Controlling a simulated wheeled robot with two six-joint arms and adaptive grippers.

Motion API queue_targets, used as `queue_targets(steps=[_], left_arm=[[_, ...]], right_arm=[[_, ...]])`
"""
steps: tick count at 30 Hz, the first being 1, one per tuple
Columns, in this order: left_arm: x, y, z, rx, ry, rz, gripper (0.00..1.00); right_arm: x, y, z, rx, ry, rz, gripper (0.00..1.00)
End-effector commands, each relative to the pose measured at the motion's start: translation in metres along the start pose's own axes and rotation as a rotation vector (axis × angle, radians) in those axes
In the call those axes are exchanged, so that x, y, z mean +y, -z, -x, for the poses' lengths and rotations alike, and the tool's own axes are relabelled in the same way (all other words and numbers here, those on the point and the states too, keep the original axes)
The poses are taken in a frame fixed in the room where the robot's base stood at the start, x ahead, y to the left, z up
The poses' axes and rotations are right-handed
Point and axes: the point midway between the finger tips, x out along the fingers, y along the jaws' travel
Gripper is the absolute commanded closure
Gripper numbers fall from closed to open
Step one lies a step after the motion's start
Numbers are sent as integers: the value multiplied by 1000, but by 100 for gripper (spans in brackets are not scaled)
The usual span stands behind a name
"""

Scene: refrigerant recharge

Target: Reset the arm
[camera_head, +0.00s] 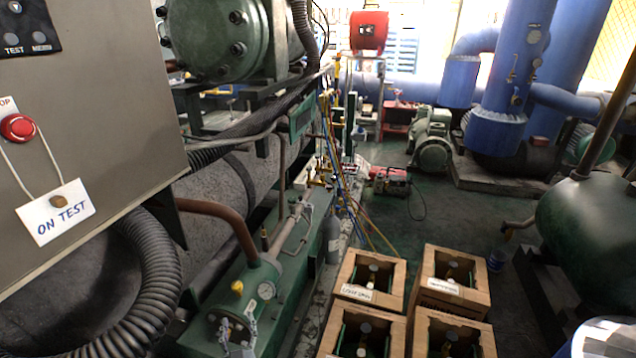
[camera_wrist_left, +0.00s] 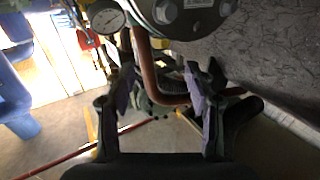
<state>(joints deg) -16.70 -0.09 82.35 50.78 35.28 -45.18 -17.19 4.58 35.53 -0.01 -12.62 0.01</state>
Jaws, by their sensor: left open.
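My left gripper (camera_head: 236,328) shows at the bottom of the head view, in front of the green vessel (camera_head: 215,300) with the pressure gauge (camera_head: 266,290). In the left wrist view the gripper (camera_wrist_left: 166,80) has its two purple-padded fingers wide apart, with nothing held between them. The gauge (camera_wrist_left: 106,17) and a bolted flange (camera_wrist_left: 190,14) are close beyond the fingers. A reddish-brown pipe (camera_wrist_left: 150,75) shows between the fingers, behind them. My right gripper is in neither view.
A grey control cabinet (camera_head: 100,120) with a red stop button (camera_head: 18,127) and an "ON TEST" sign (camera_head: 55,213) fills the left. Several wooden crates holding capped bottles, one a front crate (camera_head: 445,318), stand at the bottom right.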

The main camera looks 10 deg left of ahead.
Motion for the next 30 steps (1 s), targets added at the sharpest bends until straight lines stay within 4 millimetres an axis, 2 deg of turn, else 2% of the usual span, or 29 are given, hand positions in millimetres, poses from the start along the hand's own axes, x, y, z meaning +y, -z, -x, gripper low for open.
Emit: queue_targets(steps=[2, 5, 6, 8, 9, 12, 15, 18, 21, 26, 28, 30], left_arm=[[4, -23, 6, -50, -44, -21, 46], [14, -83, 29, -190, -154, -68, 46], [16, -114, 44, -271, -204, -90, 46], [14, -161, 71, -402, -272, -125, 46], [10, -190, 91, -493, -308, -146, 46], [-10, -255, 148, -717, -369, -200, 46], [-37, -302, 203, -916, -393, -251, 46], [-65, -332, 250, -1077, -394, -297, 46], [-93, -352, 293, -1218, -381, -342, 46], [-139, -370, 356, -1415, -342, -416, 46], [-140, -336, 357, -1422, -339, -418, 46], [-140, -313, 357, -1420, -340, -417, 46]], right_arm=[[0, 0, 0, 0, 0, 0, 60], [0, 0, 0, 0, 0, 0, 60], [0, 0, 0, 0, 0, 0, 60], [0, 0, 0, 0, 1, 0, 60], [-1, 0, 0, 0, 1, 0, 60], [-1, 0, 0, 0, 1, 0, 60], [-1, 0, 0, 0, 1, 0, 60], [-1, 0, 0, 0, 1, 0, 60], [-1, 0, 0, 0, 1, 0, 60], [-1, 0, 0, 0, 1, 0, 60], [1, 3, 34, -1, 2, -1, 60], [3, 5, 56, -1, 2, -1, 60]])
